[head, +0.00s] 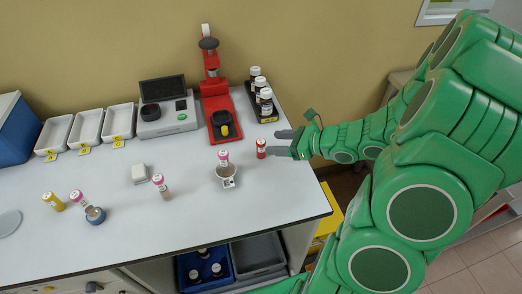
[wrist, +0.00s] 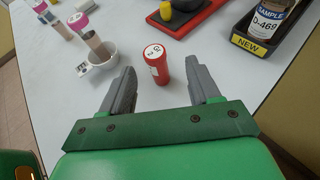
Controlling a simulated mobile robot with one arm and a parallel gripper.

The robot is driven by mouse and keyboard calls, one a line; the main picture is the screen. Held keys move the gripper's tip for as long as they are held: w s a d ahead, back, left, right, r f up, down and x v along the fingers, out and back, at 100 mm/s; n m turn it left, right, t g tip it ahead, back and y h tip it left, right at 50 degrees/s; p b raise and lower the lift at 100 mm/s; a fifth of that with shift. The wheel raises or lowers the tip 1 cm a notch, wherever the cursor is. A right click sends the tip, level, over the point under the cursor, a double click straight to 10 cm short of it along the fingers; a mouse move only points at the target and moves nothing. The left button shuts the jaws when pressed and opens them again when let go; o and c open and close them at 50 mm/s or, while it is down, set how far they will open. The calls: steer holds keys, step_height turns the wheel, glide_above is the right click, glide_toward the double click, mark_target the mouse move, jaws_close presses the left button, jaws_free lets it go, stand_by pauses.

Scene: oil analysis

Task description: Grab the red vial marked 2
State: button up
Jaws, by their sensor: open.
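The red vial (head: 261,148) stands upright on the white table near its right side. My gripper (head: 278,143) is open and empty, just right of the vial at table height. In the wrist view the fingers of my gripper (wrist: 163,83) point toward the vial, which sits between their tips and slightly ahead. I see no contact.
A white cup (head: 228,176) with a pink-capped vial stands left of the red vial. A red device (head: 216,105) and a black rack (head: 262,101) of brown bottles stand behind. Other vials, white trays (head: 88,126) and a grey instrument (head: 167,117) are farther left. The front right table is clear.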

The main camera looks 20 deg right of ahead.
mark_target(261, 142)
steer(key=shift+x, duration=1.3)
steer(key=a, duration=0.1)
steer(key=w+a, duration=0.1)
steer(key=a, duration=0.1)
steer(key=shift+w+f, duration=0.15)
steer(key=shift+f, duration=0.2)
steer(key=shift+x, duration=0.95)
steer(key=shift+w+d, duration=0.1)
steer(key=shift+c, duration=0.2)
steer(key=c, duration=1)
steer(key=shift+r, duration=5)
